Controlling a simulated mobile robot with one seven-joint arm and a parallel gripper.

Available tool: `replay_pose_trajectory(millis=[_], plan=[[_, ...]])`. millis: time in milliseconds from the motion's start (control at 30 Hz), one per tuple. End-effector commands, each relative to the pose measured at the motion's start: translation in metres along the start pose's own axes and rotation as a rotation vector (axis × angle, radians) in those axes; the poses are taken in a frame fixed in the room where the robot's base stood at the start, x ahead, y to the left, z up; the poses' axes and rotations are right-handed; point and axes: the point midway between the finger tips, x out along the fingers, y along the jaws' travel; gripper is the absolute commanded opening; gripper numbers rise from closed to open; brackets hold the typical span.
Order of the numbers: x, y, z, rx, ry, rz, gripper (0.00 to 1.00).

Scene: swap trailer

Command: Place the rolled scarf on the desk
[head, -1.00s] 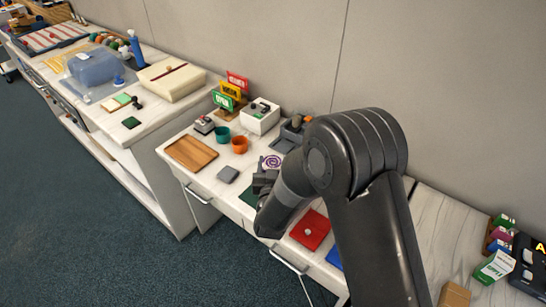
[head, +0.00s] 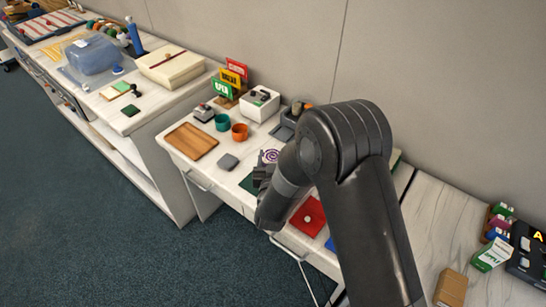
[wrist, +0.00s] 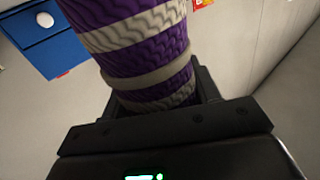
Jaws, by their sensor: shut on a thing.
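The rolled scarf has purple and grey stripes and a grey band around it; it fills the middle of the wrist view (wrist: 145,45). In the head view its spiral end (head: 270,156) faces up, above the white marbled desk (head: 250,151). My gripper (head: 263,174) is shut on the scarf, with a dark finger on each side of it in the wrist view. My arm hides part of the desk. Whether the scarf's underside touches the desktop cannot be told.
On the desk are a wooden board (head: 191,141), a grey pad (head: 228,161), a teal cup (head: 222,122), an orange cup (head: 240,132), a white box (head: 261,103) and a red block with a white knob (head: 308,217). A longer counter (head: 155,105) adjoins at left.

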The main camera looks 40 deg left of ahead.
Motion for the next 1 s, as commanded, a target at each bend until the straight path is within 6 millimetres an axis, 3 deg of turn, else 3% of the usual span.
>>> replay_pose_trajectory(millis=[267, 300, 600, 867, 1000], plan=[[0.000, 0.000, 0.006, 0.000, 0.000, 0.000, 0.27], [0.000, 0.000, 0.006, 0.000, 0.001, 0.000, 0.57], [0.000, 0.000, 0.006, 0.000, 0.000, 0.000, 0.81], [-0.002, 0.000, 0.006, 0.000, -0.001, 0.000, 0.81], [-0.017, -0.001, 0.006, 0.000, -0.002, -0.002, 0.81]])
